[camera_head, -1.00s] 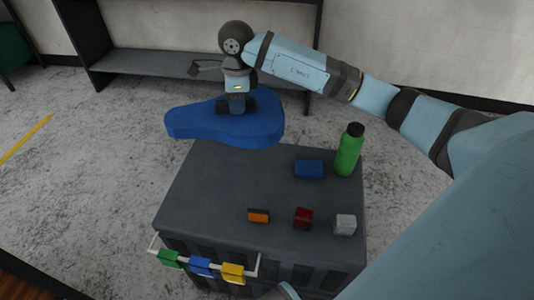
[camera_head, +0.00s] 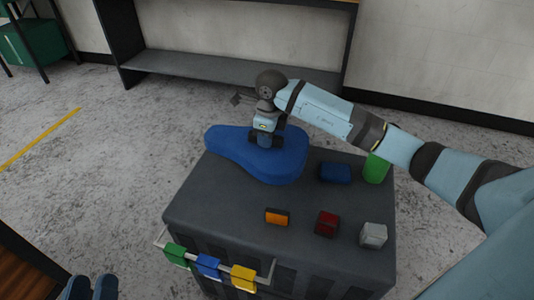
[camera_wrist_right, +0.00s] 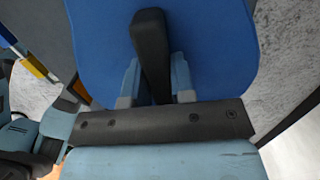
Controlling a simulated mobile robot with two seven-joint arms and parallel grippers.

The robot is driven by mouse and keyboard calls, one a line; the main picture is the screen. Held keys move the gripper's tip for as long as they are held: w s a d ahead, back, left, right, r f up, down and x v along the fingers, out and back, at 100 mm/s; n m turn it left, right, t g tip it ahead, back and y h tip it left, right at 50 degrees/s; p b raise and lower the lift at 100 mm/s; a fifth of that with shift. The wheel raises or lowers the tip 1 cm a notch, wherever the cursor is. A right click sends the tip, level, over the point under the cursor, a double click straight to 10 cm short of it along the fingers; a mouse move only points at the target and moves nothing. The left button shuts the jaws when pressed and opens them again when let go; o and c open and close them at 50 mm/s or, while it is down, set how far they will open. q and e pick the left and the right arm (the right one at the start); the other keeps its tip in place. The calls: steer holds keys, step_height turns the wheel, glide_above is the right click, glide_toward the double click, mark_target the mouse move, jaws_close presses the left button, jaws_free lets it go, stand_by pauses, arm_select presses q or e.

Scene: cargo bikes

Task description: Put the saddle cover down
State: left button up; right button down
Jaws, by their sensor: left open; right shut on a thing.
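The blue saddle cover (camera_head: 285,168) is over the back left part of the dark grey box top (camera_head: 215,205). Its narrow end juts out past the box's back left edge. I cannot tell whether it touches the top. My right gripper (camera_head: 265,138) points down and is shut on the cover from above. In the right wrist view the blue cover (camera_wrist_right: 220,45) fills the upper middle, with the right gripper's fingers (camera_wrist_right: 155,85) against it.
On the box top are a blue block (camera_head: 335,173), an orange block (camera_head: 277,216), a red block (camera_head: 327,223), a grey block (camera_head: 373,235) and a green bottle (camera_head: 376,169), partly behind my arm. Green, blue and yellow clips (camera_head: 208,266) hang on the front rail. A shelf (camera_head: 230,68) stands behind.

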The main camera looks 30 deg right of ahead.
mark_target(267, 150)
steer(key=shift+f, duration=0.6)
arm_select(q)
steer(key=shift+d+f+b, duration=0.25)
steer(key=shift+f+b, duration=0.15)
steer(key=shift+b, duration=0.2)
arm_select(e)
steer(key=shift+f, duration=1.8)
steer(key=shift+f, duration=0.1)
steer(key=c, duration=1)
jaws_free()
steer(key=shift+f, duration=0.1)
arm_select(q)
steer(key=shift+f, duration=0.1)
arm_select(e)
steer(key=shift+o, duration=0.2)
